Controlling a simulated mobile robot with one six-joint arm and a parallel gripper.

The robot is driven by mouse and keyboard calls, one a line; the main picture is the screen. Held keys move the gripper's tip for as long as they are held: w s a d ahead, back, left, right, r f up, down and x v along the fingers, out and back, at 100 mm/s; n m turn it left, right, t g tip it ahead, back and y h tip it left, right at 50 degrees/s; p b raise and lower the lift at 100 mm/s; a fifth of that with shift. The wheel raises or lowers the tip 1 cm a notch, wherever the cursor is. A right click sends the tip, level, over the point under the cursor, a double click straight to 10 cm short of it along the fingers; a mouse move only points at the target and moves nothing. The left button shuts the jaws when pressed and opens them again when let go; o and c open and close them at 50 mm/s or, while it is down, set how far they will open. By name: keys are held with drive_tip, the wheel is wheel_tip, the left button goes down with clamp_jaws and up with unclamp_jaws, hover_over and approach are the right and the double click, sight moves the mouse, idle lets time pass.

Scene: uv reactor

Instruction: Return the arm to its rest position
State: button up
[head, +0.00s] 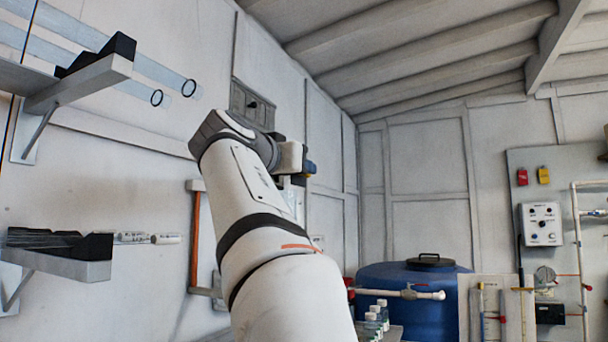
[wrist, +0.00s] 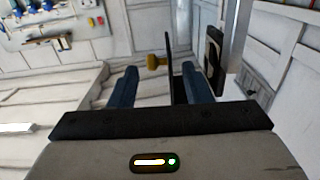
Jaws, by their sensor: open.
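My arm rises through the middle of the head view, and its wrist end is near the left wall. My gripper (wrist: 160,80) shows in the wrist view with its two dark blue fingers spread apart. Nothing is held between the fingers. A thin dark upright strip and a small yellow object (wrist: 155,62) show beyond them, apart from the fingers as far as I can tell. In the head view, only a small blue part of the gripper (head: 309,167) shows; the rest is hidden behind the wrist.
Wall brackets (head: 85,75) with clear tubes jut out at the left, with a lower bracket (head: 70,268) below. A blue tank (head: 405,315) with a black lid and white pipe stands at the back. Several small bottles (head: 376,318) stand before it. A control box (head: 541,224) hangs at the right.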

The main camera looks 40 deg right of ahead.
drive_tip(key=shift+v, duration=1)
drive_tip(key=w+a+n+t+y+p, duration=0.1)
drive_tip(key=w+a+n+y+p, duration=0.2)
drive_tip(key=a+p, duration=0.45)
wheel_tip(320, 180, down, 14)
drive_tip(key=a+n+g+y+p, duration=0.1)
drive_tip(key=a+n+y+p, duration=0.2)
drive_tip(key=n+y+p, duration=0.25)
drive_tip(key=s+a+f+n+g+y+p, duration=0.2)
drive_tip(key=s+a+f+p, duration=0.3)
drive_tip(key=s+f, duration=0.3)
drive_tip(key=s+a+f+n+g+y+p, duration=0.2)
drive_tip(key=s+f, duration=0.6)
drive_tip(key=f, duration=0.8)
drive_tip(key=a+g+y+p, duration=0.1)
drive_tip(key=a+y+p, duration=0.1)
drive_tip(key=a+y, duration=0.1)
drive_tip(key=shift+s+a+f+g+p, duration=0.15)
drive_tip(key=shift+s+a+g+p, duration=0.15)
drive_tip(key=shift+a+p, duration=0.15)
drive_tip(key=shift+y, duration=0.25)
